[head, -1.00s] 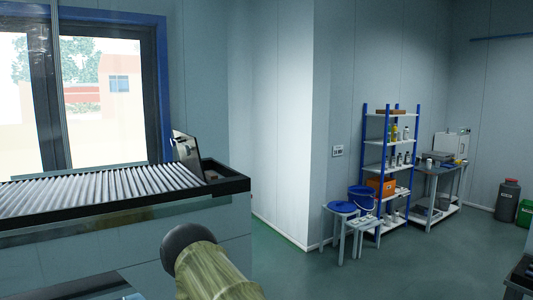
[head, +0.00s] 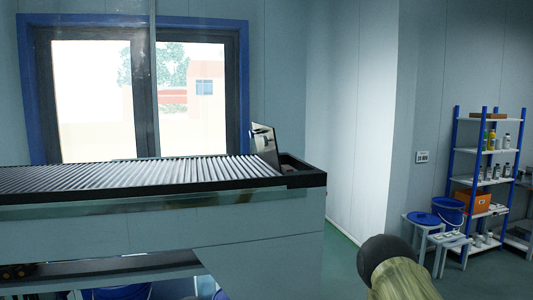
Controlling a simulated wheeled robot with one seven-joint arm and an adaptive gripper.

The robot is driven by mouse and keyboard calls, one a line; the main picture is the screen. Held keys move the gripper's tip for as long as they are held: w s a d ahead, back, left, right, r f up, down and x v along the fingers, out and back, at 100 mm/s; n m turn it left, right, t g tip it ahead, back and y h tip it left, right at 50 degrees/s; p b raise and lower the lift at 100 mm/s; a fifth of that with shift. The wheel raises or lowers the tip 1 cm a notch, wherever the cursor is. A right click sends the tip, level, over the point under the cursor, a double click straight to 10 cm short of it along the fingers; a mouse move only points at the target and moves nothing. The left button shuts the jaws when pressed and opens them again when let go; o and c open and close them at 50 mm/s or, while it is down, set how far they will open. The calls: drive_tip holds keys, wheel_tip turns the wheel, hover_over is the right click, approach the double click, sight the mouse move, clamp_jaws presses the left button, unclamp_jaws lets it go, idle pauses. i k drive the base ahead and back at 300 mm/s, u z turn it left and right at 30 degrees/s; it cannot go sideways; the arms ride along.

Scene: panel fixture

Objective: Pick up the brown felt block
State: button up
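I cannot make out a brown felt block for certain. A small, dim brownish patch (head: 290,168) shows in the recess at the right end of the ribbed bench (head: 250,198), too small to identify.
The bench spans the left and middle, below a blue-framed window (head: 145,97). At right stand a blue-posted shelf (head: 484,152) with bottles and an orange box (head: 470,203), a blue bucket (head: 448,210) and white stools (head: 425,222). Green floor shows between bench and stools.

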sight(284, 168)
drive_tip(key=z, duration=0.75)
drive_tip(key=i, duration=1.25)
drive_tip(key=u, duration=1.2)
